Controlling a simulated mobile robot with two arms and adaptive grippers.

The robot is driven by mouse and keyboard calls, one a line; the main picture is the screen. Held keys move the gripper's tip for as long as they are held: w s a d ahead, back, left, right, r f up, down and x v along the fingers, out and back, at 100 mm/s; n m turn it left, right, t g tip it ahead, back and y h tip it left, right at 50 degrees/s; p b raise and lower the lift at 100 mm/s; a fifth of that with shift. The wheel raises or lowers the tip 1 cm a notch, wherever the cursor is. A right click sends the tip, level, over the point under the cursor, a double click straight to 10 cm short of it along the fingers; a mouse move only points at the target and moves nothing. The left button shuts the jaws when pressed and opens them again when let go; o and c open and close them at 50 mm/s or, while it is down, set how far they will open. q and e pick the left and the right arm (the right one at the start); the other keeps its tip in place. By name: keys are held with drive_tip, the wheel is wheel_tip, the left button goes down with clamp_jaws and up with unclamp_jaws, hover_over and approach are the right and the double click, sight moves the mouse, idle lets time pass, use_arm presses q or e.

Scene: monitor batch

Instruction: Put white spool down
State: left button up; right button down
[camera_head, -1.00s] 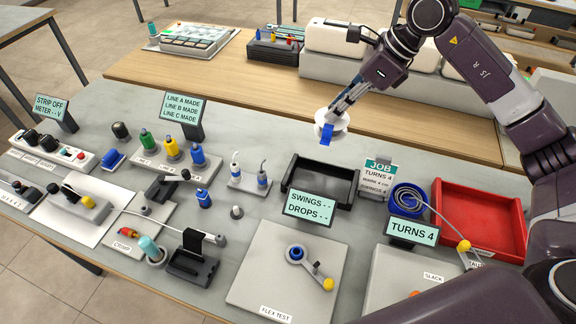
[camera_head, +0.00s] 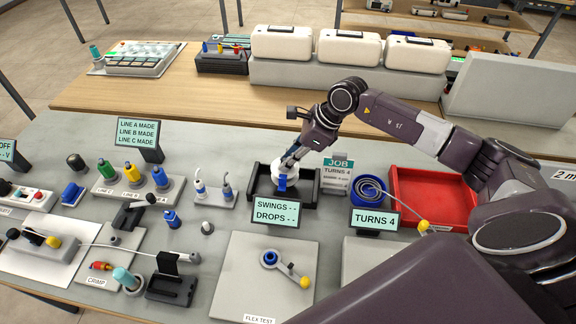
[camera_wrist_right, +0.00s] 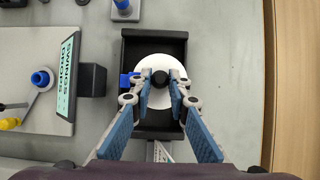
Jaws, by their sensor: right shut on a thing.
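The white spool (camera_head: 284,172) is a round white disc with a blue tab at its edge. My right gripper (camera_head: 292,158) is shut on the spool's dark central knob, which shows between the fingertips in the right wrist view (camera_wrist_right: 160,80). The spool is over the black open tray (camera_head: 310,186) behind the SWINGS/DROPS sign. In the wrist view the white disc (camera_wrist_right: 158,62) lies within the tray's outline; I cannot tell whether it touches the tray floor. My left gripper is not in view.
The SWINGS/DROPS sign (camera_head: 276,211) stands just in front of the tray. A JOB card (camera_head: 337,176), a blue coil holder (camera_head: 368,190) and a red tray (camera_head: 432,192) are to its right. Two upright tools (camera_head: 227,189) stand to its left. The flex test board (camera_head: 243,285) is in front.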

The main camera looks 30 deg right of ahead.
wheel_tip(320, 180, down, 3)
drive_tip(key=shift+f+p, duration=0.2)
drive_tip(key=shift+p, duration=0.15)
drive_tip(key=shift+f, duration=0.1)
drive_tip(key=shift+f+b, duration=0.1)
drive_tip(key=shift+b, duration=0.2)
drive_tip(key=c, duration=1.8)
unclamp_jaws()
drive_tip(key=shift+c, duration=0.2)
